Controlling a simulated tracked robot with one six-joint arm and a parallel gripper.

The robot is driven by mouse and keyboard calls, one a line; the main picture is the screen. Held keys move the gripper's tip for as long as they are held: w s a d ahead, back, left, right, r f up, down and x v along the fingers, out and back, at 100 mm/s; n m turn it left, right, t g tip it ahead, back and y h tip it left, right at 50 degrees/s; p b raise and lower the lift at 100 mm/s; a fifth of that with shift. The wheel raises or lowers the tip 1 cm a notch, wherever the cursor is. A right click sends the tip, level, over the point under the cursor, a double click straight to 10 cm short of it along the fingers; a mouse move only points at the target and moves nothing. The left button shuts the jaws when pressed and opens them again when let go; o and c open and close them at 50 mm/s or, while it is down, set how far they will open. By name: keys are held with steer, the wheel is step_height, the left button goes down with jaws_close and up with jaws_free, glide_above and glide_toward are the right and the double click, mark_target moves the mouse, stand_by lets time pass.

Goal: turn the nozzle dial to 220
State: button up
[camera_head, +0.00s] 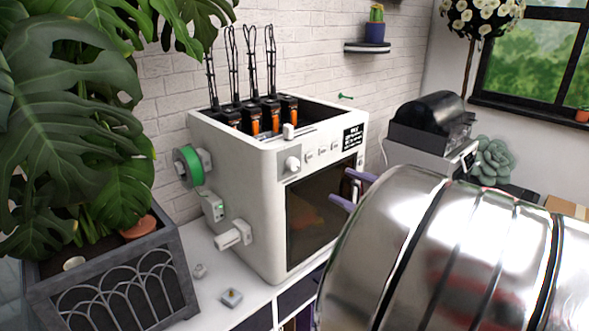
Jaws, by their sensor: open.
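The white printer (240,190) stands on the white worktop. A round white dial (292,164) sits on a grey plate at the upper left of its front face. Smaller controls (322,149) are to the right of this dial. The dial's markings and pointer are too small to read, and I cannot tell which control is the nozzle dial. My gripper (340,187) shows as two purple fingers, open and apart, in front of the printer's dark door, right of and below the round dial. It does not touch the dial. My silver arm hides the gripper's base.
A green spool (188,166) and small boxes jut from the printer's left side. A potted plant (85,130) with large leaves is at the left. Small parts (231,297) lie on the worktop. A black-and-white machine (430,130) stands at the right.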

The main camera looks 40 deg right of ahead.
mark_target(295, 166)
steer(key=shift+w+a, duration=0.25)
steer(key=shift+w, duration=2)
steer(key=shift+w+a, duration=0.2)
steer(key=shift+w, duration=2.1)
steer(key=shift+w+a, duration=0.25)
steer(key=shift+w, duration=2)
steer(key=c, duration=1)
steer(key=shift+f+n, duration=0.1)
steer(key=shift+n, duration=1.1)
steer(key=shift+c, duration=0.2)
steer(key=o, duration=1)
steer(key=shift+o, duration=0.2)
